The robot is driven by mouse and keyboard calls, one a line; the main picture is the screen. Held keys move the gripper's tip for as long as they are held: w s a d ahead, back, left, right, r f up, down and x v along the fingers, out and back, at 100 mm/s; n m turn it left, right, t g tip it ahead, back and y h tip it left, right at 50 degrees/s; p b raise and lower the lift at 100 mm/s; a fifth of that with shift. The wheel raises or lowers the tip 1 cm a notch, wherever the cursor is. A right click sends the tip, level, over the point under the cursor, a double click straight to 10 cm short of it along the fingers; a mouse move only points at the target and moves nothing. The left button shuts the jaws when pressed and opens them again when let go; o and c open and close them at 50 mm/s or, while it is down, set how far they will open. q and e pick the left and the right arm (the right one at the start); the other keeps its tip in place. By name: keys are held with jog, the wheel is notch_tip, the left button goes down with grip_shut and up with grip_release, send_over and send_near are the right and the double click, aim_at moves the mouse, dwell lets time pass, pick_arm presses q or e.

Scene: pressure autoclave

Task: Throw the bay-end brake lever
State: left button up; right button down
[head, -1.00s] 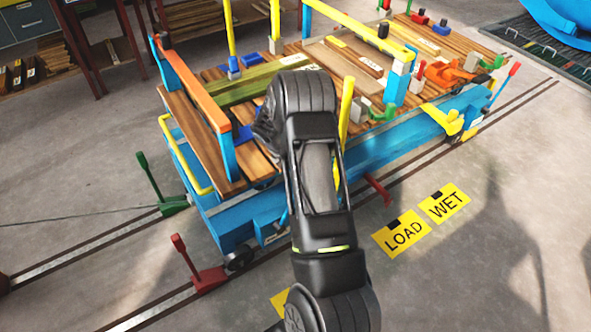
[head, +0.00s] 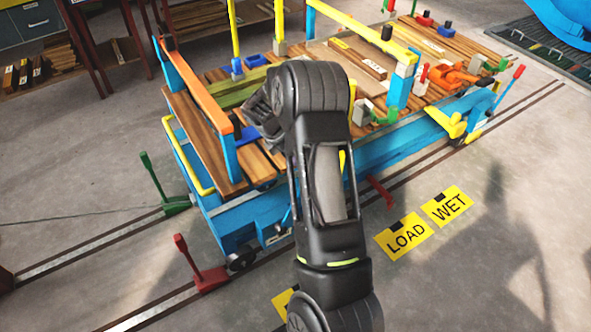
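Several levers could be the brake lever, and I cannot tell which is the bay-end one. A red lever (head: 189,262) stands on a red base by the near rail, close to the cart's near-left corner. A green lever (head: 158,182) stands on a green base further back, left of the cart. A red-tipped lever (head: 510,88) rises at the cart's right end. One arm, apparently my right, reaches up from the bottom centre over the cart. Its gripper (head: 262,108) is mostly hidden behind the forearm, and its fingers cannot be made out. My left gripper is out of view.
The blue cart (head: 232,222) carries planks, posts and orange and yellow bars and stands on floor rails (head: 80,252). A short red piece (head: 380,190) sticks out at its near side. Yellow LOAD (head: 405,237) and WET (head: 447,205) floor signs lie at right. Floor at left is mostly clear.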

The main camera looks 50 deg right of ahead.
jog(key=shift+s+d+r, duration=0.1)
jog(key=shift+d+r, duration=0.05)
jog(key=shift+r, duration=1.9)
jog(key=w+a+f+m+t+y, duration=0.35)
jog(key=w+a+f+m, duration=0.35)
jog(key=a, duration=0.3)
jog(key=s+a+f+m+t+y, duration=0.1)
jog(key=a+f+m, duration=0.3)
jog(key=a, duration=0.6)
jog(key=s+a+f+m+t+y, duration=0.1)
jog(key=a+f+m+y, duration=0.1)
jog(key=a+f, duration=0.5)
jog(key=s+a+f+m+g+y, duration=0.1)
jog(key=s+a, duration=0.9)
jog(key=a, duration=0.2)
jog(key=s+a+f+m+g+y, duration=0.1)
jog(key=s+a+f+m+g, duration=0.1)
jog(key=s+a, duration=0.8)
jog(key=shift+s+a, duration=0.35)
jog(key=shift+a, duration=0.75)
